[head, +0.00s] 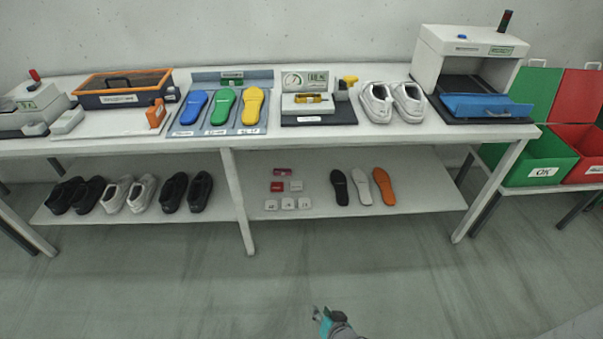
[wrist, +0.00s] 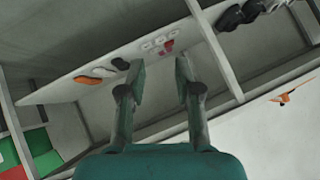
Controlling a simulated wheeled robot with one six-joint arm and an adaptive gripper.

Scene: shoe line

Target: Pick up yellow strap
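In the head view a small yellow piece (head: 349,79) sits on top of a dark post beside the gauge tester on the table; it may be the yellow strap, but it is too small to tell. Another yellow part (head: 309,99) lies across the front of the gauge tester (head: 305,82). My gripper (head: 322,313) is low at the bottom of the head view, in front of the table and well away from both. In the wrist view my gripper (wrist: 160,72) has its two fingers apart with nothing between them. No yellow strap shows in the wrist view.
The table (head: 380,135) also carries insoles, white shoes (head: 392,102) and a white arch-shaped machine (head: 470,60). The lower shelf (head: 420,185) holds shoes, small blocks and insoles. Green (head: 538,158) and red bins stand at right. The floor in front is clear.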

